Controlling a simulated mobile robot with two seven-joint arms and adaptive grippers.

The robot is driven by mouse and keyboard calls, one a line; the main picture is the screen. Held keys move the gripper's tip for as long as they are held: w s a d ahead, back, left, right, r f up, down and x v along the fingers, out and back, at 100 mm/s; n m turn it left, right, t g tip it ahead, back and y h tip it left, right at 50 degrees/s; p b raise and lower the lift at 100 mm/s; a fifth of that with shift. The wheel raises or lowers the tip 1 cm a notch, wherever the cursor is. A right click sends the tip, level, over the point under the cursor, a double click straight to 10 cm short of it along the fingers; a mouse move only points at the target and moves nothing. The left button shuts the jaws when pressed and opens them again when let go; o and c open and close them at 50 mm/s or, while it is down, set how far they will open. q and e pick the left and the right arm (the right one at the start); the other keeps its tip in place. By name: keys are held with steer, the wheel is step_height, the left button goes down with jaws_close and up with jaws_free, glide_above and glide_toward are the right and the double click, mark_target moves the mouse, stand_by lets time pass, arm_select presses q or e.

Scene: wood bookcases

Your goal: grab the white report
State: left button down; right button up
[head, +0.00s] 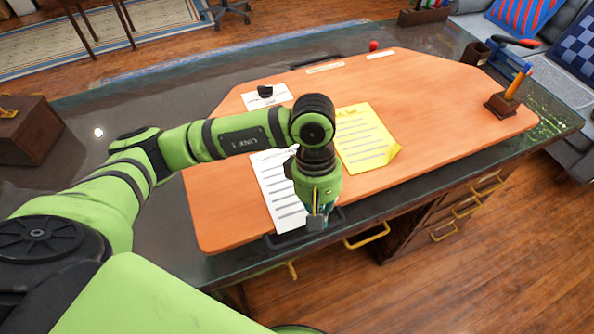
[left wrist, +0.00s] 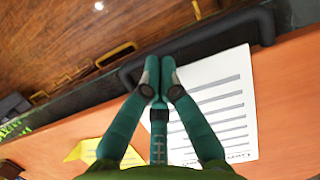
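The white report (head: 277,190) is a printed sheet lying on the orange desk mat near its front edge, partly hidden behind my left arm. My left gripper (head: 318,218) points down over the report's lower right side at the mat's front edge. In the left wrist view, the fingers of my left gripper (left wrist: 159,76) come together at the tips, beside the left edge of the report (left wrist: 222,105). I see nothing clearly held between them; contact with the paper cannot be told. My right gripper is not in view.
A yellow sheet (head: 366,140) lies right of the report. A white card with a dark object (head: 265,92) is behind it. A pen holder (head: 502,104) stands at the mat's right, a wooden box (head: 28,130) at the desk's left. Yellow drawer handles (head: 367,236) line the front.

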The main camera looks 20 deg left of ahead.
arm_select(q)
steer(key=v, duration=1.2)
